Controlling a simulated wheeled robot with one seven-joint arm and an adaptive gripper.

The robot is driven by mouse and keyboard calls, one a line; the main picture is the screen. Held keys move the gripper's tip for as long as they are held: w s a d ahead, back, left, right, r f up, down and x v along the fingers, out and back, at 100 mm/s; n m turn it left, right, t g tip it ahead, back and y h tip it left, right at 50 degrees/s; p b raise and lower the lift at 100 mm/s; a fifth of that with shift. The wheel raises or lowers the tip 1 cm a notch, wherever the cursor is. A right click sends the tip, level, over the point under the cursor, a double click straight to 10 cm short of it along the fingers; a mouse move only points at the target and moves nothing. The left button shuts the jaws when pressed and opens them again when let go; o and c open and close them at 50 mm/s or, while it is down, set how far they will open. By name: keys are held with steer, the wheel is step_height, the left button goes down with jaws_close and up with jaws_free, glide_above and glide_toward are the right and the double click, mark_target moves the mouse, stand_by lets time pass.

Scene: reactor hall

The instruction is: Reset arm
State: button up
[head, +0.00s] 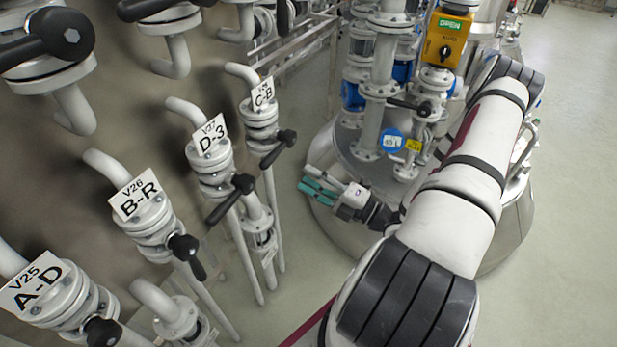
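My arm (462,190) reaches up from the bottom right, bends at the top right and comes back down behind itself. My gripper (312,182) shows at the middle of the head view, with teal pads on its fingers pointing left. It is in front of the rounded metal vessel and right of the valve row. I see nothing between the fingers, but they are small and seen at an angle, so I cannot tell how far apart they are. My wrist is partly hidden behind the upper arm.
Valves labelled A-D (38,287), B-R (138,194), D-3 (211,136) and C-B (263,93) line the left wall, their black handles sticking out. The metal vessel (345,225) carries pipes and a yellow OPEN/AUTO box (450,40). Floor (575,130) at right is clear.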

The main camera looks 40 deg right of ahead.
stand_by(0.4)
steer(key=s+a+r+n+g+y, duration=0.3)
steer(key=a+r+n+g, duration=0.5)
steer(key=n, duration=0.6)
steer(key=s+a+r+n+g+y, duration=0.2)
steer(key=s+a+r+n+g, duration=0.35)
steer(key=a+n+g, duration=0.75)
steer(key=s+d+r+n+t+h, duration=0.1)
steer(key=s+r+n+t+h, duration=0.2)
steer(key=r+n+h, duration=0.3)
steer(key=s+d+r+n+t+h, duration=0.2)
steer(key=r+n+h, duration=0.4)
steer(key=n, duration=1.1)
steer(key=shift+s+d+r+t+p, duration=0.3)
steer(key=shift+s+r+t, duration=0.3)
steer(key=shift+s+r, duration=0.25)
